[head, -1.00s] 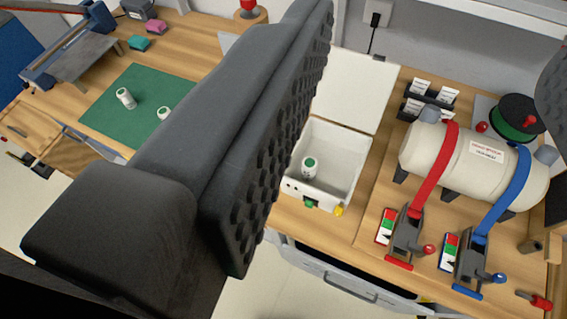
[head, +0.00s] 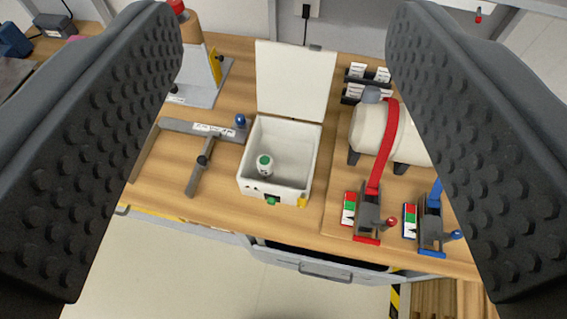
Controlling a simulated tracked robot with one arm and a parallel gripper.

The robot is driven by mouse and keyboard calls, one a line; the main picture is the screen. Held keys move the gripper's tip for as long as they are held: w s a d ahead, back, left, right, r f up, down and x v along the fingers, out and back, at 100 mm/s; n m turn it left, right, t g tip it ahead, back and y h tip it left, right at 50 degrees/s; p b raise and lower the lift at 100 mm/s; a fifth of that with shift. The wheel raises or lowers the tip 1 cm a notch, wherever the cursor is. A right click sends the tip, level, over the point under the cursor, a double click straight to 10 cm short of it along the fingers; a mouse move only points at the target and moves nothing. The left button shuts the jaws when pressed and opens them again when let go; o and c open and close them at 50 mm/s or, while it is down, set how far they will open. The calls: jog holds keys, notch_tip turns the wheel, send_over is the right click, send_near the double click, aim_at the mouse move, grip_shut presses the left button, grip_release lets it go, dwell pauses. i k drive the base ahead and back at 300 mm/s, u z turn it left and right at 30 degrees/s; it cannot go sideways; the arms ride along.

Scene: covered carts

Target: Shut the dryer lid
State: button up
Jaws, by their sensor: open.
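The dryer is a white box (head: 248,184) on the wooden bench, in the middle of the head view. Its white lid (head: 295,80) stands open, raised upright at the box's back edge. A white container with a green top (head: 265,164) is inside the box. A green piece and a yellow piece sit on the box's front face. My gripper (head: 275,150) is open, its two dark studded fingers at the left and right of the view, with the box and lid showing between them. The fingers look well short of the box and touch nothing visible.
A grey metal bracket with a blue knob (head: 240,121) lies left of the box. To the right, a white tank (head: 370,128) sits under a red strap, with red and blue clamps in front. Card holders (head: 365,82) stand behind. A drawer handle (head: 325,274) shows below the bench's front edge.

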aim_at(293, 80)
jog(key=z, duration=2.15)
jog(key=k, duration=0.95)
jog(key=u, duration=1.75)
jog(key=i, duration=1)
jog(key=z, duration=0.05)
